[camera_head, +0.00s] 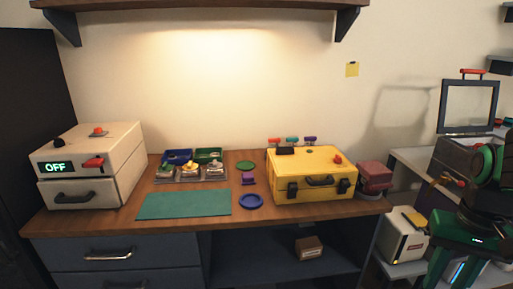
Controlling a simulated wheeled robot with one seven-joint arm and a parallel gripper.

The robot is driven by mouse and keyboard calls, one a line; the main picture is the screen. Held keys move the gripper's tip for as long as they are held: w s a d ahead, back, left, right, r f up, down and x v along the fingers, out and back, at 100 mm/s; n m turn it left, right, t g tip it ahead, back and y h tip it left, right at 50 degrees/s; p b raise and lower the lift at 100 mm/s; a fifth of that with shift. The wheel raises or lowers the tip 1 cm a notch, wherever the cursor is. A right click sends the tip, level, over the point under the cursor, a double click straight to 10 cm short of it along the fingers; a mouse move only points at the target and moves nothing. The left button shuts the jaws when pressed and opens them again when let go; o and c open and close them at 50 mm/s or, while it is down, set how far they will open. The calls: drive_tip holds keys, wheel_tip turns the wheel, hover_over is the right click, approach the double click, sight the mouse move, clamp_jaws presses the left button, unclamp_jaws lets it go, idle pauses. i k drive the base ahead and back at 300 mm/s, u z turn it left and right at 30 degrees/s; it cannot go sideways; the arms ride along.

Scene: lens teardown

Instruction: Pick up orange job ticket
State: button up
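I cannot make out an orange job ticket anywhere in the head view. Parts of my own green and black arm show at the right edge. I cannot make out my gripper's fingers there.
The wooden bench (80,218) holds a white oven-like box (115,150) reading OFF, small parts trays (203,172), a teal mat (185,204), a blue dish (251,201) and a yellow case (312,174). A small brown box (309,247) sits on the open shelf below.

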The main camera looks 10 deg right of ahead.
sight(274, 143)
drive_tip(key=u, duration=0.1)
drive_tip(key=i, duration=1)
drive_tip(key=z, duration=0.05)
